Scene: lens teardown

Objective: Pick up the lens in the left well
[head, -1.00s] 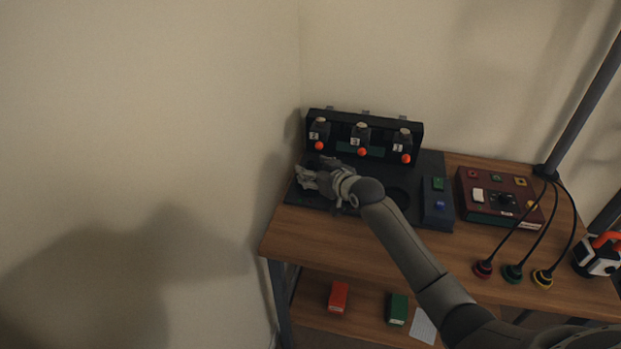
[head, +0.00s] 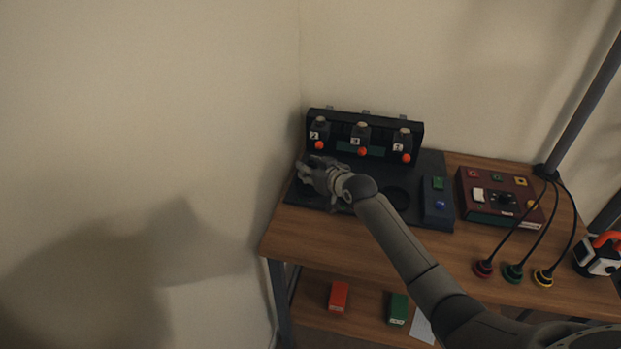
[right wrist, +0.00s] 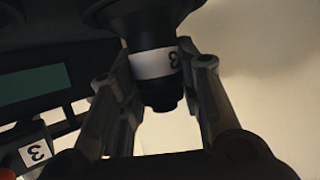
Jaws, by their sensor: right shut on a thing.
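My right gripper (head: 309,169) is over the left end of the dark base plate (head: 298,196), where it covers the left well from sight in the head view. In the right wrist view the gripper (right wrist: 157,75) has its two fingers on either side of a dark stepped lens (right wrist: 160,93) with a white numbered band, and is shut on it. The lens is broad at the top of that view and narrow below. In the head view it cannot be made out. My left gripper is not in view.
A black rack (head: 340,118) with numbered units and orange knobs stands just behind the gripper. A round dark well (head: 396,198) lies to the right, then a button box (head: 437,205) and a red control box (head: 500,200). A wall is close on the left.

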